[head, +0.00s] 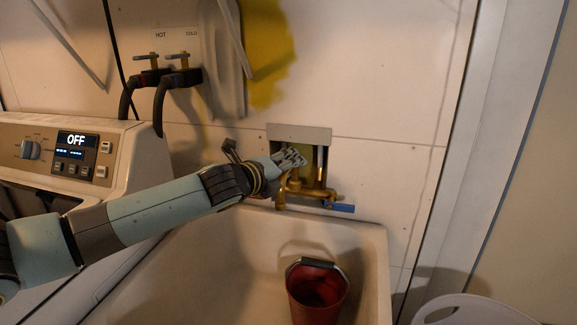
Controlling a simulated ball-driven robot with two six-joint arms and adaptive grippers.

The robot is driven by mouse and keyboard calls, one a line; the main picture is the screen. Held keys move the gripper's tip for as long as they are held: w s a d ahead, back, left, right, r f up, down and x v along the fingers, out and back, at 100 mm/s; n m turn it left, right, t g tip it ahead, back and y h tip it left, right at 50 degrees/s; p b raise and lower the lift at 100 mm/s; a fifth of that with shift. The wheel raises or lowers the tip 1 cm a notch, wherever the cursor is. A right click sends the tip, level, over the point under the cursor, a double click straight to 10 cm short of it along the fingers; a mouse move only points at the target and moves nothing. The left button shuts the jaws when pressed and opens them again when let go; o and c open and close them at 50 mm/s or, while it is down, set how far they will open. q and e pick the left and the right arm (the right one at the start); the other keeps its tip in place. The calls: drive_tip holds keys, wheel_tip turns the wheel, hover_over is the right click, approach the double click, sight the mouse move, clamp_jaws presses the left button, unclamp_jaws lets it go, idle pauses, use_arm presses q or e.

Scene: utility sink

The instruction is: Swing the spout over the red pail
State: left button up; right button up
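The red pail (316,294) stands upright in the sink basin, its handle raised at the back rim. The brass faucet (318,192) is on the wall above the sink's back edge. A short brass part that looks like its spout (281,199) hangs at the faucet's left, up and left of the pail. My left gripper (289,160) reaches in from the left in front of the faucet and hides part of the brass. I cannot tell whether it touches the spout or how far its fingers are apart. My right gripper is out of view.
The pale sink (225,270) has free room left of the pail. A blue-handled valve (340,207) sticks out at the faucet's right. A washer (60,150) stands left, below hot and cold taps (168,70) with black hoses. A white basket (470,310) is at bottom right.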

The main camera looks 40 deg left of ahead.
use_arm(q)
drive_tip(key=shift+w+f, duration=0.1)
drive_tip(key=shift+w, duration=0.05)
clamp_jaws()
idle(0.4)
